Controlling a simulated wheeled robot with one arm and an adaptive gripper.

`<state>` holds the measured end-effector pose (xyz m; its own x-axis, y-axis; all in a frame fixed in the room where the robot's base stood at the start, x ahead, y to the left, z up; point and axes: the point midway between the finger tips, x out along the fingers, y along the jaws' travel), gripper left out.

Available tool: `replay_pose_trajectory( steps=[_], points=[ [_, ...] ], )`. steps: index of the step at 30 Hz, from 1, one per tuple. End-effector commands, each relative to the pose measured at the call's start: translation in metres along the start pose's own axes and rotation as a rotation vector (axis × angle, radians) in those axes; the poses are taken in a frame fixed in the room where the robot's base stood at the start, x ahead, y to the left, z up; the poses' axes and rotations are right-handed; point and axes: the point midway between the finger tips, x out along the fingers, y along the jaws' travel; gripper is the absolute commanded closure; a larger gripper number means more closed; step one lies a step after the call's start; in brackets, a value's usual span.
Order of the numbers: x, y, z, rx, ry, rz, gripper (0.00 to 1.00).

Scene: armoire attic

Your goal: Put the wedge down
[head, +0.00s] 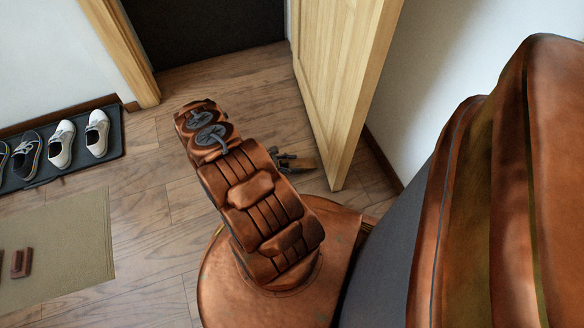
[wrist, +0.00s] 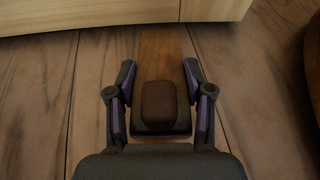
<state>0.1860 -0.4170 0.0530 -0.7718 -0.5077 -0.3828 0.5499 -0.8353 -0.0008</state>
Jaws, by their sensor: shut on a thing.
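The wedge (wrist: 160,103) is a brown block with a raised, darker rounded part near my palm and a flatter, lighter part reaching away. My gripper (wrist: 160,68) is shut on it, one finger along each side. The wedge's far end points at the bottom edge of the wooden door (wrist: 110,14); I cannot tell whether they touch. In the head view my gripper (head: 288,161) and the wedge (head: 304,163) show small, low by the open door (head: 339,80), partly hidden behind my arm. Whether the wedge rests on the floor is unclear.
Several shoes (head: 61,144) stand on a dark tray (head: 118,136) at the left wall. A beige mat (head: 80,240) with a small brown object (head: 22,263) lies at lower left. The plank floor (head: 150,235) between is clear. A white wall (head: 440,70) stands right of the door.

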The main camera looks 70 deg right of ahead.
Motion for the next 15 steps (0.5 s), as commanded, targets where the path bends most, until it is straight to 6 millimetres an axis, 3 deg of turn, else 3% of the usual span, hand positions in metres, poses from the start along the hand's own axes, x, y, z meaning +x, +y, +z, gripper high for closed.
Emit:
replay_pose_trajectory(
  steps=[4, 15],
  points=[
    [0.009, -0.001, -0.021, -0.002, 0.0, -0.001, 0.88],
    [0.009, 0.0, -0.023, 0.0, 0.0, 0.0, 0.88]
  ],
)
